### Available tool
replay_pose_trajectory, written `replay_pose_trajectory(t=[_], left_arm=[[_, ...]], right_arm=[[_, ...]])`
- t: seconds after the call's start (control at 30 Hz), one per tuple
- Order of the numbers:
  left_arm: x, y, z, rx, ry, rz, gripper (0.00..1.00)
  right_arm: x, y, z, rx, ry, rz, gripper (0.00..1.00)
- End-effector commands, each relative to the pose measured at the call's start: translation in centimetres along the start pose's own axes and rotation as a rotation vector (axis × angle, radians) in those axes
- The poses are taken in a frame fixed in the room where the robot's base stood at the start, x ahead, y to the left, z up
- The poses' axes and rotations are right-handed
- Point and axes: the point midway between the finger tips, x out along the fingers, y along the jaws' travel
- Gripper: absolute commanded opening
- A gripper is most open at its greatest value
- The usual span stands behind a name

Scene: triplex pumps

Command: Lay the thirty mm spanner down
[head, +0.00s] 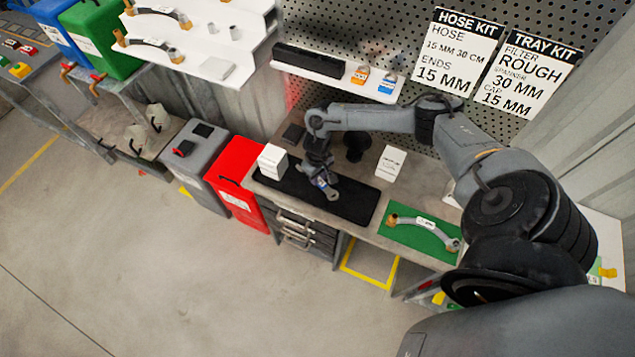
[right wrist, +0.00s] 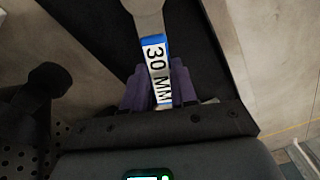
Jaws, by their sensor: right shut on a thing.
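The thirty mm spanner (right wrist: 148,14) is grey metal with a blue and white "30 MM" label in the right wrist view. My right gripper (right wrist: 160,86) is shut on it at the label, with a purple finger on each side. In the head view the right gripper (head: 320,178) is over the black mat (head: 357,204) on the bench, and the spanner's open end (head: 332,194) points toward the bench's front. I cannot tell whether the spanner touches the mat. The gripper hides part of the spanner. My left gripper is not in view.
White boxes stand on the bench, one at the mat's left (head: 272,161) and one behind it (head: 390,163). A green mat (head: 408,237) with a hose lies to the right. A red bin (head: 234,180) stands left of the bench. The black mat's right part is clear.

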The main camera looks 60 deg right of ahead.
Motion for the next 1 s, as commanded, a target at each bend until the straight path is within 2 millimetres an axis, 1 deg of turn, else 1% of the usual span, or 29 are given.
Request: replay_pose_trajectory(t=[0.17, 0.3, 0.4, 0.87, 0.9, 0.97, 1.0], left_arm=[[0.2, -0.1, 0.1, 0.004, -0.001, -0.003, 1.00], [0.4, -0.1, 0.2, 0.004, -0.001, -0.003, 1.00], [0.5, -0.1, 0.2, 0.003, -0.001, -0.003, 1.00], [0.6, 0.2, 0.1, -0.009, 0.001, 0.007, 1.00], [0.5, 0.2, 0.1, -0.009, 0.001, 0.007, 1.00], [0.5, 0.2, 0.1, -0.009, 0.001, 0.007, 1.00], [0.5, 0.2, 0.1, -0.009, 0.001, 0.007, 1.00]], right_arm=[[1.1, 0.0, 0.0, 0.000, -0.001, 0.000, 0.00], [2.9, -0.1, 0.0, 0.000, -0.001, 0.000, 0.00], [3.8, -0.1, 0.0, 0.000, 0.000, 0.000, 0.00], [4.5, 0.0, 0.0, 0.000, 0.001, 0.000, 0.00], [4.4, 0.0, 0.0, -0.001, 0.001, 0.000, 0.33], [4.4, 0.0, 0.0, -0.001, 0.001, 0.000, 0.42], [4.4, 0.0, 0.0, -0.001, 0.001, 0.000, 0.48]])
